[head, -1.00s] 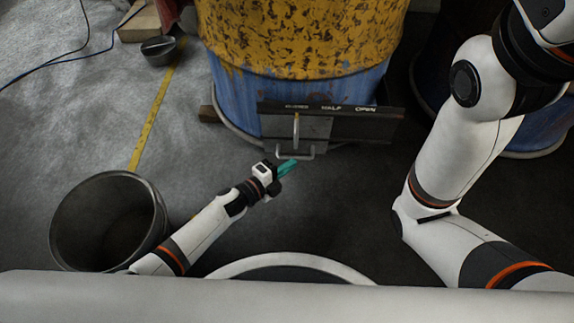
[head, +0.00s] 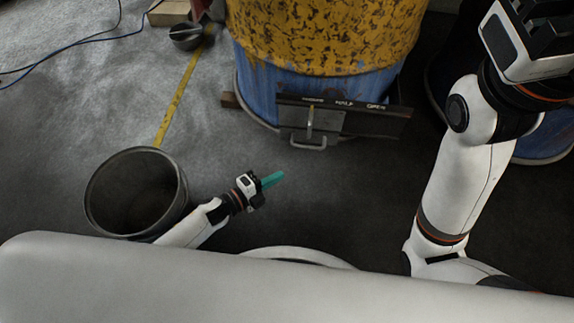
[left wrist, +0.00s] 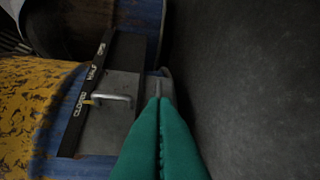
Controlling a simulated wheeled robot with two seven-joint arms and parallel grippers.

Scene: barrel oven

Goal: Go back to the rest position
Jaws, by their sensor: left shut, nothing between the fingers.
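My left gripper (head: 272,180) has teal fingers and is shut with nothing between them. It is low over the dark floor, in front of the barrel and apart from it. In the left wrist view its teal fingers (left wrist: 159,130) lie together. The blue and yellow barrel (head: 325,35) stands at the top middle. A dark plate (head: 385,121) marked HALF and OPEN is at its base, with a metal handle (head: 308,144) that also shows in the left wrist view (left wrist: 110,99). My right arm reaches up along the right side; its fingers are not clearly visible.
A dark open bucket (head: 137,192) stands at the left, close to my left arm. A small dark pot (head: 188,37) and a wooden block (head: 170,13) are at the upper left, near a blue cable (head: 75,42). Another blue barrel (head: 545,145) stands at the right.

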